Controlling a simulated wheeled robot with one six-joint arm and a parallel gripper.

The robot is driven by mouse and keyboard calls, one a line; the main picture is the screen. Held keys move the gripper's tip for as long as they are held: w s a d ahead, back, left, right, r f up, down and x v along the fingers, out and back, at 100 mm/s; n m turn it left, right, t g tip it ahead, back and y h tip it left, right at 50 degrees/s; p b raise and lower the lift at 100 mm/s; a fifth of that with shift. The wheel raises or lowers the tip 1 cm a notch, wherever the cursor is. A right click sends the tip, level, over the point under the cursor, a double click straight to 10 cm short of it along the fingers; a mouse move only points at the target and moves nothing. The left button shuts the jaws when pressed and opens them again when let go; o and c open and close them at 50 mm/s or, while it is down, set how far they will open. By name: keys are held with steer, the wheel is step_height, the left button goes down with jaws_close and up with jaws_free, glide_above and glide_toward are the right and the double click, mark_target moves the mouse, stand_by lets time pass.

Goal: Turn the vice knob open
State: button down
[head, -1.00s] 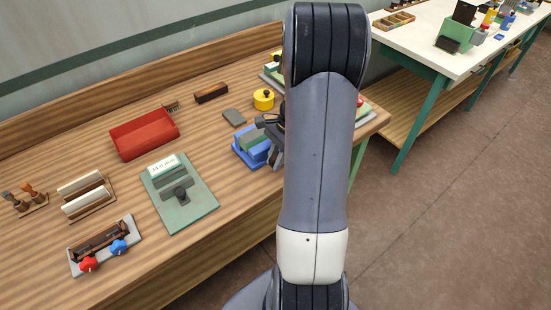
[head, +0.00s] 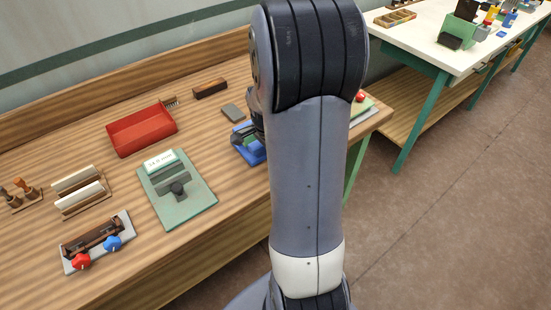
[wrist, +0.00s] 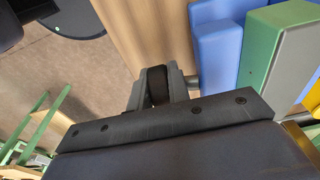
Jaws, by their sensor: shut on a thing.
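The blue vice (head: 254,155) stands on the wooden bench, mostly hidden behind my arm in the head view. In the wrist view its blue body (wrist: 214,55) shows at the upper right, with a green block (wrist: 275,45) beside the blue part. A short grey shaft (wrist: 192,82) runs from the blue body to a dark knob (wrist: 158,86). My gripper (wrist: 155,92) is shut on this knob, with its grey fingers around it. The fingertips are hidden behind my arm in the head view.
A fixture with red and blue knobs (head: 97,238) is at the front left. A white table (head: 440,50) stands at the right.

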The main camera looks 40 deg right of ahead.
steer(key=shift+w+r+h, duration=0.15)
steer(key=shift+w+h, duration=0.15)
steer(key=c, duration=1.6)
jaws_free()
step_height(320, 180, up, 10)
steer(key=a, duration=0.2)
steer(key=shift+r, duration=0.2)
steer(key=shift+s+d, duration=0.1)
